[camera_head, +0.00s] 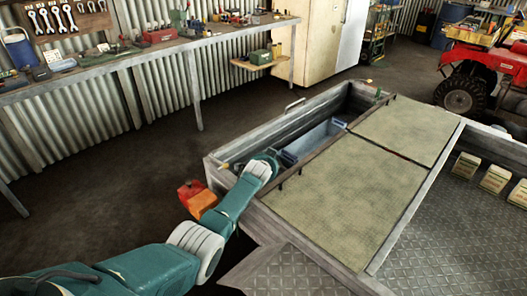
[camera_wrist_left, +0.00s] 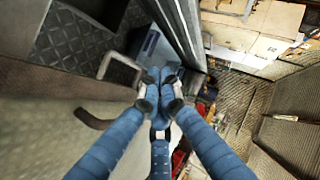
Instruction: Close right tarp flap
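Two tan tarp flaps lie flat on the wooden-framed bed, a nearer one (camera_head: 335,200) and a farther one (camera_head: 408,128). I cannot tell which one is called the right flap. Small dark handles show along the nearer flap's left edge. My left gripper (camera_head: 272,160) is at the open side compartment, left of the nearer flap. In the left wrist view its blue fingers (camera_wrist_left: 160,82) converge with their tips together, and nothing clear is held. A grey metal handle (camera_wrist_left: 120,68) and a dark curved handle (camera_wrist_left: 93,119) are close beside the fingers. My right gripper is not in view.
A blue bin (camera_head: 320,138) sits inside the open compartment. An orange-red item (camera_head: 198,198) is beside my left arm. A workbench (camera_head: 150,52) with tools runs along the wall, and a red quad (camera_head: 470,75) stands at the back right.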

